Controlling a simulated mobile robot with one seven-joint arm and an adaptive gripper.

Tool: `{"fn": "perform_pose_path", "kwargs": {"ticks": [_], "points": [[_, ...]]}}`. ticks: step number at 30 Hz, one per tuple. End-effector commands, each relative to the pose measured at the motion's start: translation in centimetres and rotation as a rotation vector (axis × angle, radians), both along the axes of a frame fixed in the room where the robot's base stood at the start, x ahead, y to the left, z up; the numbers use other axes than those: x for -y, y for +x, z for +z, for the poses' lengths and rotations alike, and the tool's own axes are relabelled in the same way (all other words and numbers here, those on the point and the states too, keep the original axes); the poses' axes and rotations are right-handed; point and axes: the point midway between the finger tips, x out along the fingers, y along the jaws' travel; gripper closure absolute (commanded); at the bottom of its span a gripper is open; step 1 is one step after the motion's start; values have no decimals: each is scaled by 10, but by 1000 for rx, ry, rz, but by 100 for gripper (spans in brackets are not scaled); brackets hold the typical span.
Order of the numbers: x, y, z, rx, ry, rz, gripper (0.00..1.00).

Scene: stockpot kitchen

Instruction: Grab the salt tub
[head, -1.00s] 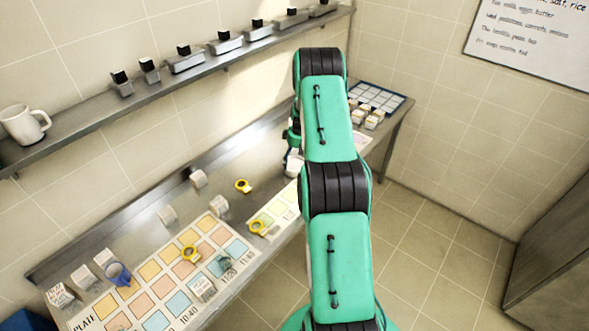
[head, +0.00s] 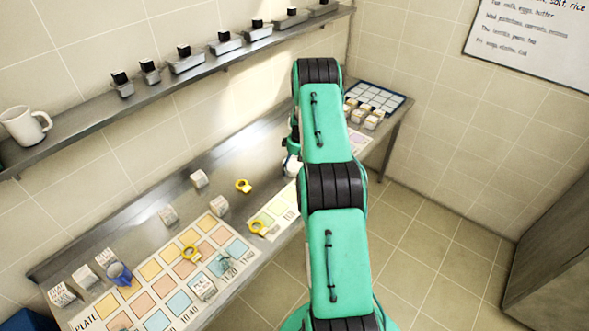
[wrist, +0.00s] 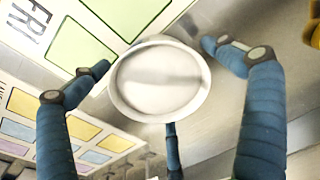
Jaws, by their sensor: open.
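A round white tub (wrist: 160,80), seen from above in the wrist view, lies between the spread blue fingers of my gripper (wrist: 155,62). No label on it can be read, so I cannot confirm that it is the salt. The fingers are open around it, with one on the left, one on the right and another below it in the picture. I cannot tell whether any finger touches it. In the head view a small part of the white tub (head: 291,166) shows on the counter beside my arm, which hides most of my gripper.
A wall shelf (head: 200,77) holds a white mug (head: 25,124) and several dark-topped containers.

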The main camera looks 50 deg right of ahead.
Motion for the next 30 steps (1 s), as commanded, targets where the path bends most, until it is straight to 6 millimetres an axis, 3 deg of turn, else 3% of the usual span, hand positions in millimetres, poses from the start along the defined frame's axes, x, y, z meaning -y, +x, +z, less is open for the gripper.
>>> {"fn": "perform_pose_path", "kwargs": {"ticks": [4, 13, 23, 30], "points": [[0, 0, 0, 0, 0, 0, 0], [0, 0, 1, 0, 0, 0, 58], [0, 0, 1, 0, 0, 0, 58], [1, 0, 12, 1, -1, 0, 58]]}}
